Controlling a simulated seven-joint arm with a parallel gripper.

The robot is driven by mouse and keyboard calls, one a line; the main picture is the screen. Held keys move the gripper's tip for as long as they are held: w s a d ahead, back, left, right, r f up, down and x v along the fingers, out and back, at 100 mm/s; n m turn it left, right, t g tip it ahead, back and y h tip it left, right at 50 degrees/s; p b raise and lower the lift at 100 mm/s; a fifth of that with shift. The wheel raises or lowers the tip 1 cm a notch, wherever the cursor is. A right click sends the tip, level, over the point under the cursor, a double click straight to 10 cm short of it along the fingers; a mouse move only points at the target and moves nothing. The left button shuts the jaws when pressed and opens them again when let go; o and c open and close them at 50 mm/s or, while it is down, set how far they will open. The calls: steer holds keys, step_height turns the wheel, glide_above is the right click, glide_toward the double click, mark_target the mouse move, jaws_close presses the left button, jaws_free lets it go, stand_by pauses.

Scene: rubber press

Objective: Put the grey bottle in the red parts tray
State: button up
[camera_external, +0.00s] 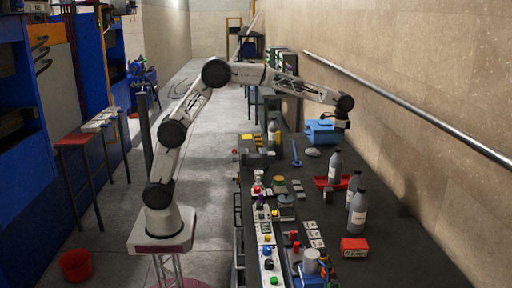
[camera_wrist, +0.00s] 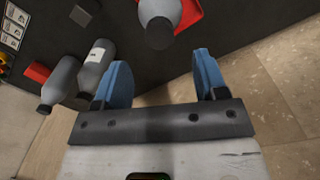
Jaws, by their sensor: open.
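Three grey bottles with dark caps stand at the bench's right side. One bottle (camera_external: 335,163) is at the red parts tray (camera_external: 321,182); I cannot tell whether it is in or behind it. The other two, a middle bottle (camera_external: 353,186) and a near bottle (camera_external: 357,213), stand closer to the camera. My gripper (camera_external: 341,124) is open and empty, above and beyond the tray. In the wrist view, one bottle (camera_wrist: 160,18) lies ahead of the blue fingers (camera_wrist: 162,60), apart from them, beside the tray (camera_wrist: 190,10). The other bottles show at the left.
A red box (camera_external: 354,247) lies near the front bottle. A blue container (camera_external: 322,132) stands just behind my gripper. Several parts and tools crowd the bench's left side. The wall with a metal rail (camera_external: 400,102) bounds the right. The dark bench top right of the bottles is clear.

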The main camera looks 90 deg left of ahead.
step_height(320, 180, up, 4)
steer(key=shift+r, duration=0.15)
steer(key=shift+s, duration=0.1)
stand_by(0.9)
steer(key=s+d+r+n+t, duration=0.1)
steer(key=s+d+r, duration=0.1)
steer(key=s, duration=1.4)
steer(key=s+d+r+n+t, duration=0.1)
steer(key=s+r+n, duration=0.1)
steer(key=s, duration=1.4)
steer(key=s+f, duration=0.4)
steer(key=s, duration=0.6)
steer(key=s+d+f+n, duration=0.1)
steer(key=s+f, duration=0.3)
steer(key=s, duration=0.6)
steer(key=s+f+n, duration=0.1)
steer(key=s+f, duration=0.3)
steer(key=s, duration=0.6)
steer(key=shift+s+d+f+t, duration=0.2)
steer(key=shift+s+f+t, duration=0.1)
steer(key=shift+t, duration=0.1)
